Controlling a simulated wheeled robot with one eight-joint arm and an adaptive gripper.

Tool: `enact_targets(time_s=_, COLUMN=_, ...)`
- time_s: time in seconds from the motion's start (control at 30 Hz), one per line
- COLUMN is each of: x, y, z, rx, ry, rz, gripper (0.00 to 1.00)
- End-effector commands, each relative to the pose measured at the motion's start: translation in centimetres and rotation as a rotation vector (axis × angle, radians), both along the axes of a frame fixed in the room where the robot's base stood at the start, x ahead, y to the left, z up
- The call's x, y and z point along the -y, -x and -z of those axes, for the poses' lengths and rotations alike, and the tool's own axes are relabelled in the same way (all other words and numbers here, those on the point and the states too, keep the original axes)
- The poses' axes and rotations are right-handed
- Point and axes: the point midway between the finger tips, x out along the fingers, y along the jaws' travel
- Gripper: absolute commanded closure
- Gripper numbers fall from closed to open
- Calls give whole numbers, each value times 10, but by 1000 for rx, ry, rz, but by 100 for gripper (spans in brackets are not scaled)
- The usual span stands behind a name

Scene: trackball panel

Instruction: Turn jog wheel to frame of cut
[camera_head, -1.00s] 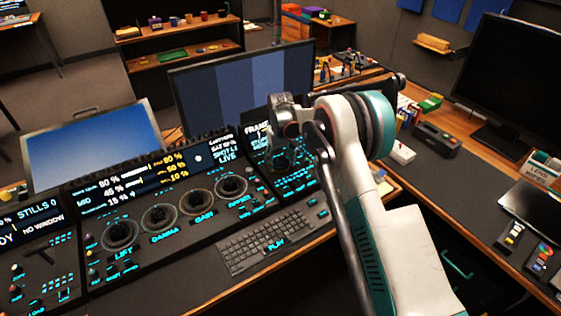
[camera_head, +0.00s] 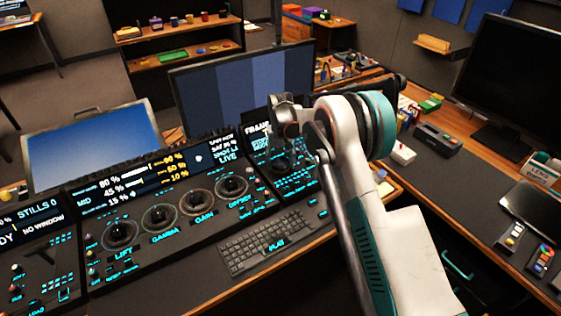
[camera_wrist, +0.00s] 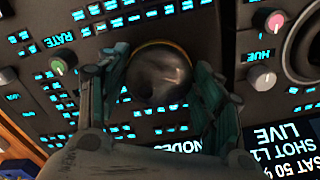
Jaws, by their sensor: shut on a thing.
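The jog wheel (camera_wrist: 163,70) shows in the wrist view as a dark, glossy round dome among lit cyan keys. My gripper (camera_wrist: 160,84) straddles it, with one teal finger against its left side and one against its right. The fingers are shut on it, and it sits in its place on the panel. In the head view my arm reaches over the right-hand panel section (camera_head: 262,178). There my gripper and arm hide the wheel and most of the small screen marked FRAME (camera_head: 257,128), so its number cannot be read.
Small knobs stand close to my fingers: a green-topped RATE knob (camera_wrist: 57,66) and a HUE knob (camera_wrist: 261,77). The grading panel with several trackballs (camera_head: 162,214) lies to the left. A keyboard (camera_head: 265,240) is in front, and a monitor (camera_head: 240,95) stands behind.

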Motion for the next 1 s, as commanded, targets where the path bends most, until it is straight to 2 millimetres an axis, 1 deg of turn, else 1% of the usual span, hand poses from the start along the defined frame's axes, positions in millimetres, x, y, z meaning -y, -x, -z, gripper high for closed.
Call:
enact_targets(time_s=0.03, x=0, y=0, z=0, rx=1, ry=0, rz=0, gripper=64)
enact_targets(time_s=0.07, x=0, y=0, z=0, rx=1, ry=0, rz=0, gripper=38)
enact_targets(time_s=0.1, x=0, y=0, z=0, rx=1, ry=0, rz=-1, gripper=28)
enact_targets(time_s=0.13, x=0, y=0, z=0, rx=1, ry=0, rz=-1, gripper=22)
enact_targets(time_s=0.17, x=0, y=0, z=0, rx=1, ry=0, rz=-1, gripper=19)
enact_targets(time_s=0.5, x=0, y=0, z=0, rx=0, ry=0, rz=-1, gripper=19)
enact_targets(time_s=0.63, x=0, y=0, z=-8, rx=0, ry=0, rz=-1, gripper=19)
enact_targets(time_s=0.77, x=0, y=0, z=-28, rx=0, ry=0, rz=-1, gripper=19)
enact_targets(time_s=1.0, x=0, y=0, z=-77, rx=0, ry=0, rz=-1, gripper=19)
